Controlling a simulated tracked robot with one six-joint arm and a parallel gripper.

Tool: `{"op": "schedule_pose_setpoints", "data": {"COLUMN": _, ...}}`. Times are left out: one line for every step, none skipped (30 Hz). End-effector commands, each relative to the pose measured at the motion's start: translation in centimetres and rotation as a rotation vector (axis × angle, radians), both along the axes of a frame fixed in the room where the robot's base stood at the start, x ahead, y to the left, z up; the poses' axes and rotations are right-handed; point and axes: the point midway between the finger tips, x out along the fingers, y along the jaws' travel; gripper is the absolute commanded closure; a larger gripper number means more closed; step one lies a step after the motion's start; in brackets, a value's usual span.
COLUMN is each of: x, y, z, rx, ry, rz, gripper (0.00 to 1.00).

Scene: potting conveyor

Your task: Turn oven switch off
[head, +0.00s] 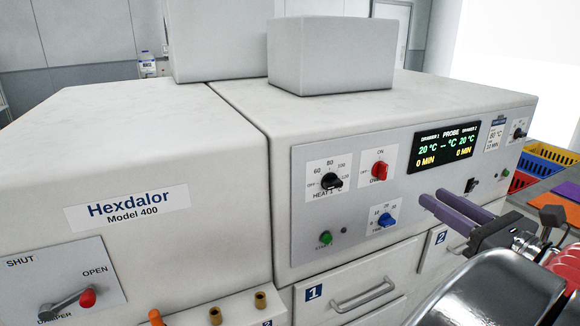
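The oven switch is a red knob (380,170) on a white label on the oven's front panel (352,238). The label reads ON above the knob and OFF to its left. The knob's grip looks roughly upright, towards ON, but its pointer is too small to be sure. My gripper (432,198) has two purple fingers pointing left, to the right of and below the knob, apart from it. The fingers appear close together with nothing visible between them. The viewing angle hides how wide any gap is.
A black heat knob (332,181), a blue knob (385,219) and a green button (325,238) surround the switch. A lit display (444,147) is to its right. Drawer 1 (362,292) is below. A damper lever (70,301) is far left. Coloured crates (545,158) stand far right.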

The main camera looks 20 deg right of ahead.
Motion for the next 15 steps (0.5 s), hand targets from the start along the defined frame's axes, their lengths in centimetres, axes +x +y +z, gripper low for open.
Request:
{"op": "schedule_pose_setpoints", "data": {"x": 0.0, "y": 0.0, "z": 0.0, "rx": -0.001, "ry": 0.000, "rz": 0.000, "gripper": 0.70}}
{"op": "schedule_pose_setpoints", "data": {"x": 0.0, "y": 0.0, "z": 0.0, "rx": -0.001, "ry": 0.001, "rz": 0.000, "gripper": 0.70}}
{"op": "schedule_pose_setpoints", "data": {"x": 0.0, "y": 0.0, "z": 0.0, "rx": -0.001, "ry": 0.001, "rz": 0.000, "gripper": 0.70}}
{"op": "schedule_pose_setpoints", "data": {"x": 0.1, "y": 0.0, "z": 0.0, "rx": -0.001, "ry": 0.001, "rz": 0.000, "gripper": 0.70}}
{"op": "schedule_pose_setpoints", "data": {"x": 0.2, "y": 0.0, "z": 0.0, "rx": -0.001, "ry": 0.001, "rz": 0.000, "gripper": 0.70}}
{"op": "schedule_pose_setpoints", "data": {"x": 0.3, "y": 0.0, "z": 0.0, "rx": -0.001, "ry": 0.002, "rz": 0.001, "gripper": 0.70}}
{"op": "schedule_pose_setpoints", "data": {"x": 0.4, "y": 0.0, "z": 0.0, "rx": -0.001, "ry": 0.002, "rz": 0.001, "gripper": 0.70}}
{"op": "schedule_pose_setpoints", "data": {"x": 0.6, "y": 0.0, "z": 0.0, "rx": -0.001, "ry": 0.002, "rz": 0.001, "gripper": 0.70}}
{"op": "schedule_pose_setpoints", "data": {"x": 0.8, "y": 0.0, "z": 0.0, "rx": -0.001, "ry": 0.002, "rz": 0.001, "gripper": 0.70}}
{"op": "schedule_pose_setpoints", "data": {"x": 1.0, "y": 0.0, "z": 0.0, "rx": -0.001, "ry": 0.002, "rz": 0.001, "gripper": 0.70}}
{"op": "schedule_pose_setpoints", "data": {"x": 1.2, "y": 0.1, "z": 0.0, "rx": -0.001, "ry": 0.002, "rz": 0.002, "gripper": 0.70}}
{"op": "schedule_pose_setpoints", "data": {"x": 1.6, "y": 0.1, "z": 0.0, "rx": -0.001, "ry": 0.001, "rz": 0.002, "gripper": 0.70}}
{"op": "schedule_pose_setpoints", "data": {"x": 1.9, "y": 0.1, "z": 0.0, "rx": -0.001, "ry": 0.002, "rz": 0.001, "gripper": 0.70}}
{"op": "schedule_pose_setpoints", "data": {"x": 2.2, "y": 0.1, "z": 0.0, "rx": -0.001, "ry": 0.002, "rz": 0.001, "gripper": 0.70}}
{"op": "schedule_pose_setpoints", "data": {"x": 2.6, "y": 0.1, "z": 0.0, "rx": -0.001, "ry": 0.002, "rz": 0.003, "gripper": 0.70}}
